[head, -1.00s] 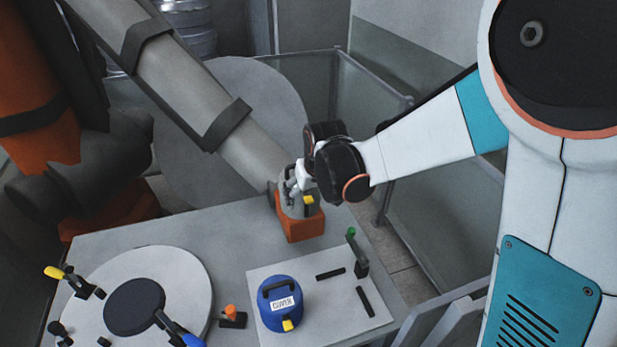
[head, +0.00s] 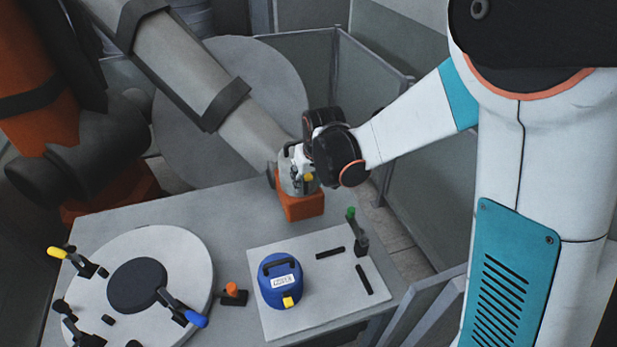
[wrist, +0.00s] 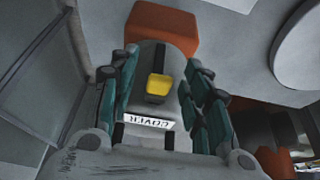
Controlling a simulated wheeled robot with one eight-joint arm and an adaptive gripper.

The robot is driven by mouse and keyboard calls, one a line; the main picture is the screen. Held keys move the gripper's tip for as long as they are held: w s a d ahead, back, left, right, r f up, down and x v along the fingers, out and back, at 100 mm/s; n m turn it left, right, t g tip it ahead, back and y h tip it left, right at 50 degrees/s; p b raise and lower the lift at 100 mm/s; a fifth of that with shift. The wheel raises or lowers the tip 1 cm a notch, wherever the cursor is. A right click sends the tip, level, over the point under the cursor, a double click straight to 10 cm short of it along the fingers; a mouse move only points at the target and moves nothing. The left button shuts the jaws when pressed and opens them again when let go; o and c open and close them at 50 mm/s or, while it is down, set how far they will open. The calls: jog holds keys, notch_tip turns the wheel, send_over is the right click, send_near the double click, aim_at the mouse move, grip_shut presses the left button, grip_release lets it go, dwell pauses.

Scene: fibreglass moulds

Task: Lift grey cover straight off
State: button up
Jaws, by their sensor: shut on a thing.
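The grey cover (head: 287,185) sits on the orange block (head: 303,208) at the table's far edge. It has a yellow tab and a black handle at its top. In the wrist view the grey cover (wrist: 147,58) shows a label reading COVER, with the orange block (wrist: 163,27) beyond it. My gripper (head: 300,163) is at the cover's top, coming from the right, shut on the cover. In the wrist view its teal fingers (wrist: 160,75) lie on both sides of the cover. The exact contact is hidden. No gap shows between cover and block.
A blue cover (head: 273,294) stands on a pale board (head: 320,308) with black bars and a green-tipped clamp (head: 357,232). A round mould (head: 185,255) with clamps is at left. A thick grey pipe (head: 190,72) runs down close behind the grey cover.

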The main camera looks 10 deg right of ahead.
jog(key=shift+w, duration=0.1)
jog(key=shift+w+r+p, duration=0.1)
jog(key=shift+r+p, duration=0.55)
jog(key=shift+r, duration=0.35)
jog(key=shift+c, duration=0.4)
jog(key=shift+r, duration=0.2)
grip_shut()
notch_tip(320, 180, up, 10)
jog(key=p, duration=0.6)
jog(key=shift+f, duration=0.2)
